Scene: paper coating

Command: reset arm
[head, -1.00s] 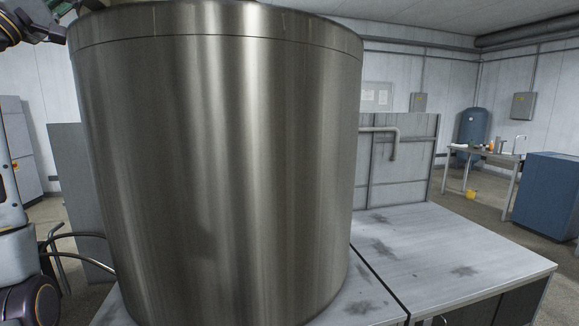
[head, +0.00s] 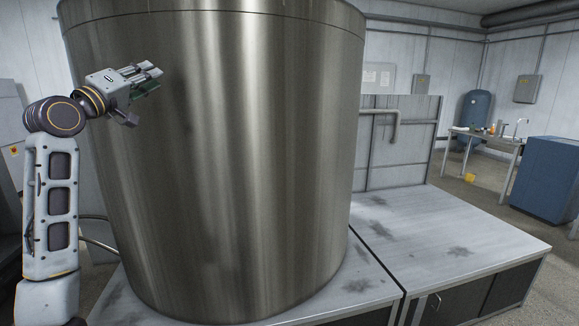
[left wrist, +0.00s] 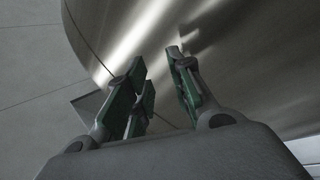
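My left gripper (head: 148,78) is at the upper left in the head view, in front of the large metal tank (head: 225,160). Its fingers point right and slightly up. In the left wrist view the green-padded fingers of the left gripper (left wrist: 158,72) stand apart with nothing between them, so it is open and empty. The curved tank wall (left wrist: 250,60) fills the upper right behind them. I cannot tell how wide the gap to the tank is. My right gripper is in neither view.
The tank stands on a grey metal worktop (head: 450,235), whose right part is bare apart from dark stains. A panel with a pipe (head: 395,125) rises behind it. A blue cabinet (head: 560,180) and a side table (head: 485,135) stand farther right.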

